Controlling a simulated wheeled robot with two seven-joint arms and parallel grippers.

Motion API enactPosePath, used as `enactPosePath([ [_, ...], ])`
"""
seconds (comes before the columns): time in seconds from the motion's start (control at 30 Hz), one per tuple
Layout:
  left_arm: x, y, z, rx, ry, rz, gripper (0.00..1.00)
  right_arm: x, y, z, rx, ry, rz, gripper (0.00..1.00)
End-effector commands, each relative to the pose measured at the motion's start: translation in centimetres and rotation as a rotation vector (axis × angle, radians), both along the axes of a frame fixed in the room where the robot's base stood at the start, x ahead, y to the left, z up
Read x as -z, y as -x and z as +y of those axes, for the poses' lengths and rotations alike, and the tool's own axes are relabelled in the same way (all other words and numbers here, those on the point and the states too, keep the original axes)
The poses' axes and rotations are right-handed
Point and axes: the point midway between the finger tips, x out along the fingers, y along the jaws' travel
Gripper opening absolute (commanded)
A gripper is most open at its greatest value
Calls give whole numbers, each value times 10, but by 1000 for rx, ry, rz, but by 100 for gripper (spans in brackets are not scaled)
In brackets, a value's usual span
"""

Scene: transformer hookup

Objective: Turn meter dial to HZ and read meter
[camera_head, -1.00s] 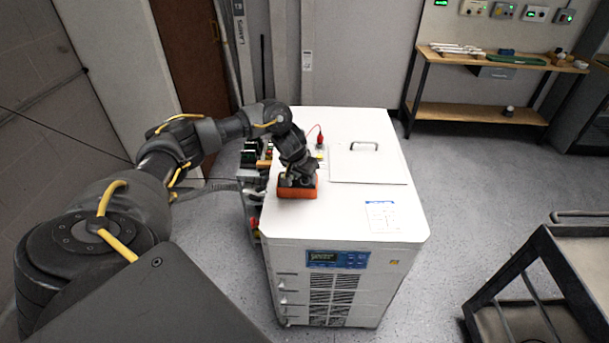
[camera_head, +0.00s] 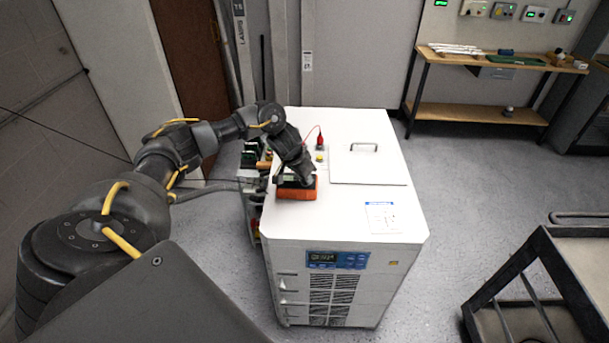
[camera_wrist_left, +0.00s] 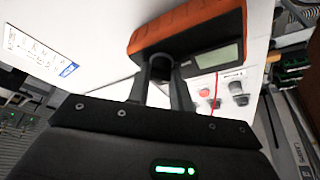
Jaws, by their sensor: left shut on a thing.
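The orange meter (camera_head: 297,193) sits on the white cabinet top, near its left edge. In the left wrist view the meter (camera_wrist_left: 188,24) has an orange shell, a dark face and a grey display (camera_wrist_left: 219,57) whose reading I cannot make out. My left gripper (camera_head: 298,180) is over the meter. In the left wrist view its two fingers (camera_wrist_left: 161,80) are shut on a dark round dial (camera_wrist_left: 160,66) on the meter's face. The dial's markings are hidden or too small to read. My right gripper is not in view.
The white cabinet (camera_head: 340,225) has a flat lid with a handle (camera_head: 364,147) and a paper label (camera_head: 383,217). A red plug with a wire (camera_head: 320,142) stands behind the meter. A cart (camera_head: 580,260) stands at the right, a workbench (camera_head: 505,60) at the back.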

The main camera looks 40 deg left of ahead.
Motion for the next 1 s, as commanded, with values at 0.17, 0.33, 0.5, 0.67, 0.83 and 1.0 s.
enactPosePath([
  [0.17, 0, 0, 1, 161, 1, 1, 0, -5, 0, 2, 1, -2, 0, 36],
  [0.33, 0, -1, 2, 321, 1, 0, 0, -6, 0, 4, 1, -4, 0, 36],
  [0.5, 0, -2, 2, 483, 1, -1, 0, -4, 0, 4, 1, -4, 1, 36],
  [0.67, 1, -2, 3, 635, 1, -1, 0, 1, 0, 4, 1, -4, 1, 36],
  [0.83, 1, -3, 3, 797, 1, -1, 0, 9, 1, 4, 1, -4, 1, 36],
  [1.0, 0, -4, 3, 958, 1, -2, 0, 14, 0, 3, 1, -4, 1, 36],
])
